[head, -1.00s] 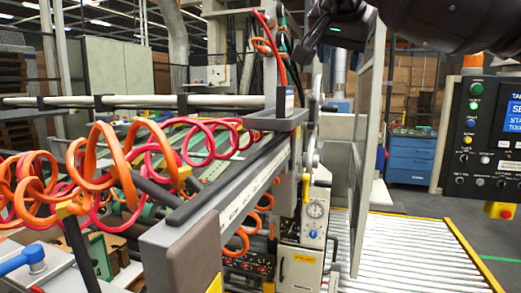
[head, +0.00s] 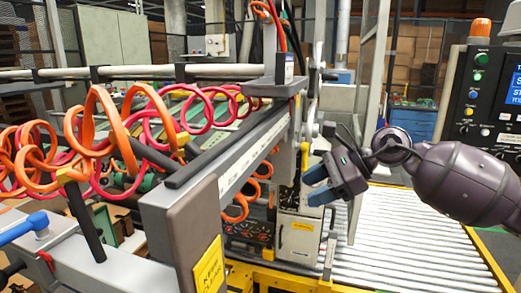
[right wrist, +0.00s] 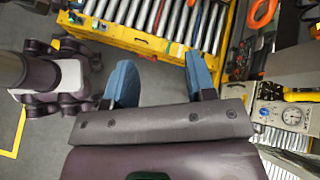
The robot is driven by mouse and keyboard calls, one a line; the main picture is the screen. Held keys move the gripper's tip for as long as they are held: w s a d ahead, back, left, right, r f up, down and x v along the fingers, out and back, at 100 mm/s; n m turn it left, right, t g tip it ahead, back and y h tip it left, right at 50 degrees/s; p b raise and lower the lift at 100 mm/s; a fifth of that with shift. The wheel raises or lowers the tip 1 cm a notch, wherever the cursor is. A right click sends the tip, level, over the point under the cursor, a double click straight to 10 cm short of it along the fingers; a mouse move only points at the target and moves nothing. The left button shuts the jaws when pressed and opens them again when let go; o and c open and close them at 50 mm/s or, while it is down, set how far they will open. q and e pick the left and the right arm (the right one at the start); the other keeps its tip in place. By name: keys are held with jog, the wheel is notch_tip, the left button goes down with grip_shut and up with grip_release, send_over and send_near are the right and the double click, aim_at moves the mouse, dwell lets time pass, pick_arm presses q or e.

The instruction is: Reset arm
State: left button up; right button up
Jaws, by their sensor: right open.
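My right gripper (head: 318,185) is in the right half of the head view, in front of the machine's gauge panel and above the roller conveyor. Its two blue fingertips are apart, with nothing seen between them. In the right wrist view the blue fingers of the right gripper (right wrist: 162,80) stand wide apart, with floor and the conveyor's yellow edge beyond. My right arm comes in from the right edge of the head view. My left gripper is not in view.
The roller conveyor (head: 400,235) with yellow edges lies below the right arm. The control panel (head: 487,95) stands close above that arm. The stacker frame (head: 165,215) with coiled orange hoses (head: 90,125) fills the left. A blue cabinet (head: 412,122) stands behind.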

jog(key=s+d+f+m+t, duration=0.5)
jog(key=d+f+m, duration=0.5)
jog(key=m, duration=0.5)
jog(key=s+d+f+m+t, duration=0.2)
jog(key=d+f+m+t, duration=0.65)
jog(key=m, duration=0.65)
jog(key=s+d+f+m+g+h, duration=0.5)
jog(key=s+d+f+m+h, duration=0.6)
jog(key=s+d+f+m, duration=0.85)
jog(key=a+f+m+t, duration=0.1)
jog(key=a+f+m, duration=0.1)
jog(key=a, duration=0.9)
jog(key=a+f+m, duration=0.2)
jog(key=a+m, duration=0.2)
jog(key=a, duration=0.6)
jog(key=shift+a+t, duration=0.35)
jog(key=shift+s, duration=0.1)
jog(key=shift+c, duration=0.3)
